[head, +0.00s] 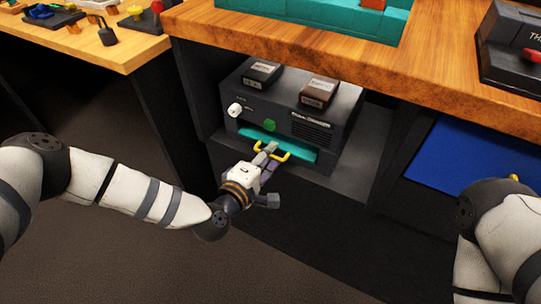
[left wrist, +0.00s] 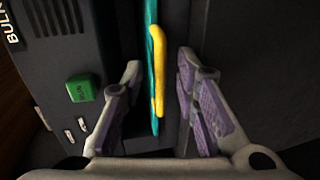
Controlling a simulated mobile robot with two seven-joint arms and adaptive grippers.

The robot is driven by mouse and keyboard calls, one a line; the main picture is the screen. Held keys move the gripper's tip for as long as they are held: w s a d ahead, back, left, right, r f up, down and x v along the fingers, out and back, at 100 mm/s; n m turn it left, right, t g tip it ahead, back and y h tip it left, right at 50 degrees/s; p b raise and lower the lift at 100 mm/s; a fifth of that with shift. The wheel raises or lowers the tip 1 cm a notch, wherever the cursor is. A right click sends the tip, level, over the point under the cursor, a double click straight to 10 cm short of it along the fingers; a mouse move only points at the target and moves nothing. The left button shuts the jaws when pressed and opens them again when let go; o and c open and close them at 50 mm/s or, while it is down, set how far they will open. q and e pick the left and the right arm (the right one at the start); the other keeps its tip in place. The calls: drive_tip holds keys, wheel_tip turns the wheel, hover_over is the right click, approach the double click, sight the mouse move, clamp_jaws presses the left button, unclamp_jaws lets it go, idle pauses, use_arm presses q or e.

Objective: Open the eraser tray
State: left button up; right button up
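The eraser is a dark grey box (head: 317,128) on a shelf under the wooden bench. Its teal tray (head: 300,152) shows as a strip low on the front, with a yellow handle (head: 286,157) standing out from it. My left gripper (head: 268,153) is at this handle. In the left wrist view, my left gripper (left wrist: 160,80) is open, with one finger on each side of the yellow handle (left wrist: 158,72) and gaps between. The teal tray (left wrist: 151,45) shows edge-on beside the handle. My right arm shows at the lower right; its gripper is not visible.
A green button (head: 270,125) and a white knob (head: 235,110) are on the box's front. Two dark cartridges lie on its top, one of them brown (head: 318,92). The wooden bench edge (head: 400,85) overhangs the shelf. A blue panel (head: 440,155) is at the right.

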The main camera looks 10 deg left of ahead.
use_arm(q)
drive_tip(key=shift+w+d+f, duration=0.1)
drive_tip(key=shift+w+d, duration=0.05)
drive_tip(key=shift+w, duration=0.2)
drive_tip(key=shift+c, duration=0.3)
clamp_jaws()
drive_tip(key=f+p+v, duration=0.2)
drive_tip(key=v, duration=0.7)
drive_tip(key=s+f+p+v, duration=0.1)
drive_tip(key=f+p+v, duration=0.1)
drive_tip(key=v, duration=0.7)
drive_tip(key=shift+s, duration=0.2)
use_arm(e)
drive_tip(key=shift+t, duration=0.4)
drive_tip(key=shift+w+v, duration=0.2)
drive_tip(key=shift+v, duration=1.9)
use_arm(q)
drive_tip(key=shift+f, duration=0.15)
use_arm(e)
drive_tip(key=shift+f, duration=0.1)
use_arm(q)
drive_tip(key=shift+o, duration=0.3)
unclamp_jaws()
drive_tip(key=shift+w, duration=0.15)
